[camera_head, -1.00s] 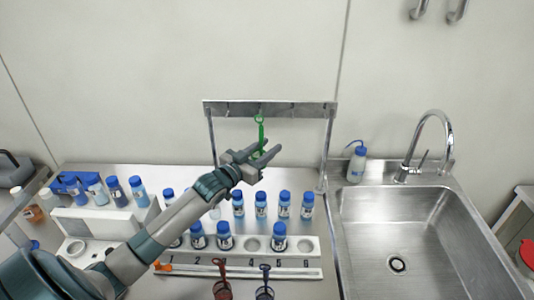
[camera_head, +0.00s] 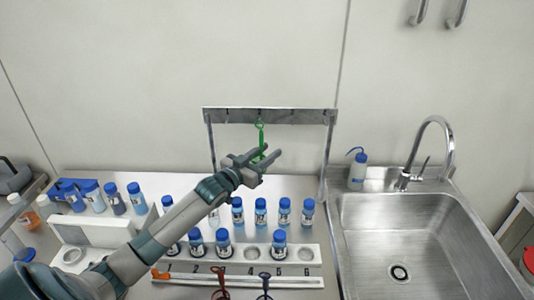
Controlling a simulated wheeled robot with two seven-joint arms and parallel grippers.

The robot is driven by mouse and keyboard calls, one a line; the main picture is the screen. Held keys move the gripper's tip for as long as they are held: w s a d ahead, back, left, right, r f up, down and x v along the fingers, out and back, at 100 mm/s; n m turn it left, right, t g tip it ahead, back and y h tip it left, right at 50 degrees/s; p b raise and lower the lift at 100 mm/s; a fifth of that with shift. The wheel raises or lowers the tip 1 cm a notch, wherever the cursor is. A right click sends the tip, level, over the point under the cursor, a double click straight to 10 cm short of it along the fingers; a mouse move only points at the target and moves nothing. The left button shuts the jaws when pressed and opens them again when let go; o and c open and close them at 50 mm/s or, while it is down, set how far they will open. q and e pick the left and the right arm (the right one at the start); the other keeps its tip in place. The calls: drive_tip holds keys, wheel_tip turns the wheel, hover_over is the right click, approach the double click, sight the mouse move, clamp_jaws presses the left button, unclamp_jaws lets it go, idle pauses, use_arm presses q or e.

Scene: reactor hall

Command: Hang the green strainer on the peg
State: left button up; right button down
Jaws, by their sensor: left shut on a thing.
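The green strainer (camera_head: 261,138) is upright, its ring-shaped top end just below the front bar of the metal peg rack (camera_head: 300,116). My left gripper (camera_head: 265,158) is at its lower part, shut on it, and hides its lower end. The pegs are small and hard to make out along the bar. I cannot tell whether the ring is around a peg or only in front of it. My right gripper is not in view.
Blue-capped bottles (camera_head: 260,211) stand below the rack, some in a white numbered holder (camera_head: 300,254). Two strainers, reddish (camera_head: 220,281) and dark (camera_head: 264,283), are at the front. A wash bottle (camera_head: 358,168) and an empty sink (camera_head: 400,235) are at right.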

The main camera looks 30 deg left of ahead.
sight(254, 163)
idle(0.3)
use_arm(q)
drive_tip(key=o, duration=1.1)
drive_tip(key=shift+s+f, duration=0.1)
drive_tip(key=shift+s+f+b, duration=0.1)
drive_tip(key=shift+s+b, duration=0.3)
drive_tip(key=shift+s, duration=0.2)
drive_tip(key=s, duration=0.1)
drive_tip(key=s+b, duration=0.1)
drive_tip(key=s, duration=0.1)
drive_tip(key=s+b, duration=0.1)
drive_tip(key=s, duration=0.1)
drive_tip(key=shift+a, duration=0.35)
drive_tip(key=shift+s, duration=0.55)
drive_tip(key=shift+r, duration=0.2)
